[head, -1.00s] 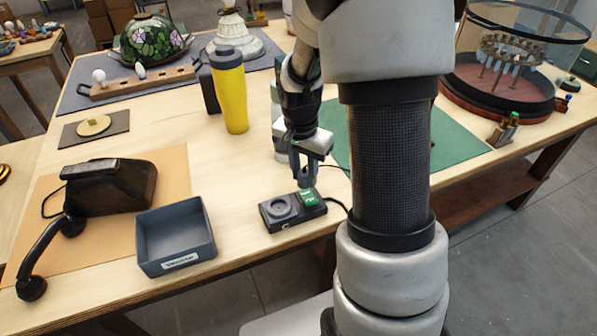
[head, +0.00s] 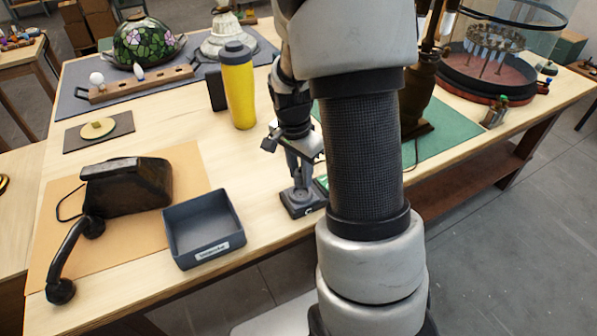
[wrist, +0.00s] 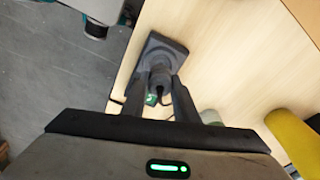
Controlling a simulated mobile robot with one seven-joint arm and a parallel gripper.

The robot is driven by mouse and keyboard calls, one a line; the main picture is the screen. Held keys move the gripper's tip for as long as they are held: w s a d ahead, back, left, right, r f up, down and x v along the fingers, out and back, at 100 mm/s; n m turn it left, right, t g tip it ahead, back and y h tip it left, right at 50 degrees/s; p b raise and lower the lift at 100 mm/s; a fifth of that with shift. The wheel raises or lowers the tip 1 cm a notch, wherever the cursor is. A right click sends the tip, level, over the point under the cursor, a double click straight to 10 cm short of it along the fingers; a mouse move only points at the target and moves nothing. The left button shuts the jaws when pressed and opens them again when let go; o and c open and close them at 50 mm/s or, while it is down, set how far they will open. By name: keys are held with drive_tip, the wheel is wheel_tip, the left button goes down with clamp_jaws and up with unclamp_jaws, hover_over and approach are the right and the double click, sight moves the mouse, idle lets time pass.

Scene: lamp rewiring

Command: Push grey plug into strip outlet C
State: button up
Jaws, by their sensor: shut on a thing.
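The outlet strip (head: 290,208) is a small dark block near the table's front edge. A green part (head: 321,183) shows at its right, partly behind my arm. My gripper (head: 302,186) points down onto the strip's round socket at the left end. In the wrist view, my gripper (wrist: 160,88) is shut on the dark grey plug (wrist: 160,78), which sits between the fingers over the strip (wrist: 157,52). The plug meets or nearly meets the socket; how deep it sits is hidden by the fingers.
A grey labelled tray (head: 205,228) stands just left of the strip. A black telephone (head: 125,185) lies farther left on a tan mat. A yellow bottle (head: 239,90) stands behind. A green mat (head: 447,132) lies at right. Bare table lies between tray and bottle.

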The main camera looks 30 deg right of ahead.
sight(301, 183)
drive_tip(key=shift+f+b, duration=1.2)
drive_tip(key=shift+f, duration=0.5)
drive_tip(key=shift+f+b, duration=0.3)
drive_tip(key=o, duration=1.1)
drive_tip(key=shift+o, duration=0.2)
drive_tip(key=shift+r, duration=0.15)
drive_tip(key=shift+r+p, duration=2.5)
drive_tip(key=shift+r, duration=0.95)
